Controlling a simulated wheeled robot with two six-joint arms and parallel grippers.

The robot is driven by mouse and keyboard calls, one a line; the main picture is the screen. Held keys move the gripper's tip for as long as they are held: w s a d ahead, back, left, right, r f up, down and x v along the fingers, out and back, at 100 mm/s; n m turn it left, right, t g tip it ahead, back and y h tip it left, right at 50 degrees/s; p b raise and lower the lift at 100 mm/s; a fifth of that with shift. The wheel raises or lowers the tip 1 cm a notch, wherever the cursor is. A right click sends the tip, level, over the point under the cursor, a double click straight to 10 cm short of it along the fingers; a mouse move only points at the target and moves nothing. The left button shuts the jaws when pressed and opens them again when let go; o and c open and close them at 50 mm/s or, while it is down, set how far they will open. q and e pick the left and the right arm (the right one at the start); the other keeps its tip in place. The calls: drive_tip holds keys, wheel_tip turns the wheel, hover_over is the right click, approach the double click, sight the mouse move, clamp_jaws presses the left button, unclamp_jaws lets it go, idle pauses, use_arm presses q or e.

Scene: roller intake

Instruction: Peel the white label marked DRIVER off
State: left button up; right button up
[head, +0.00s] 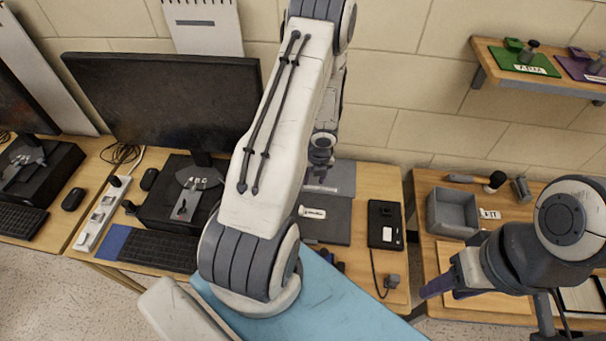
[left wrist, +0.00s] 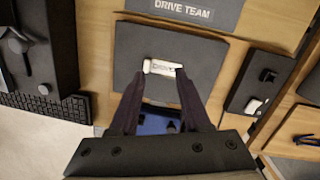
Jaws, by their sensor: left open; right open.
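The white label (head: 313,212) lies on a dark grey slab (head: 336,232) on the middle desk. In the left wrist view the label (left wrist: 161,67) shows near the fingertips, with part of its DRIVER lettering readable. My left gripper (left wrist: 160,74) is open, its two dark fingers on either side of the label's lower edge in the picture. I cannot tell whether they touch it. My right gripper (head: 448,288) is open and empty over the right-hand table.
A DRIVE TEAM plate (left wrist: 184,10) lies behind the slab. A black box (head: 385,224) with a white tag stands to its right. A monitor (head: 165,100) and keyboard (head: 160,250) are left. A grey bin (head: 452,212) sits on the right table.

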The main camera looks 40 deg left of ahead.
sight(312, 212)
use_arm(q)
drive_tip(key=s+f+m+b, duration=0.1)
drive_tip(key=f+b, duration=0.2)
drive_tip(key=f, duration=0.1)
drive_tip(key=s+a+f+m+h+b, duration=0.1)
drive_tip(key=f+b, duration=0.1)
drive_tip(key=f, duration=0.3)
drive_tip(key=s+f+m+b, duration=0.1)
drive_tip(key=s+f+b, duration=0.1)
drive_tip(key=f, duration=0.3)
drive_tip(key=shift+a+g+b, duration=0.3)
drive_tip(key=shift+a+b, duration=0.05)
drive_tip(key=shift+b, duration=0.45)
drive_tip(key=shift+s+r, duration=0.1)
use_arm(e)
wheel_tip(312, 212, down, 7)
drive_tip(key=shift+f, duration=0.1)
use_arm(q)
clamp_jaws()
drive_tip(key=shift+s, duration=0.15)
idle(0.7)
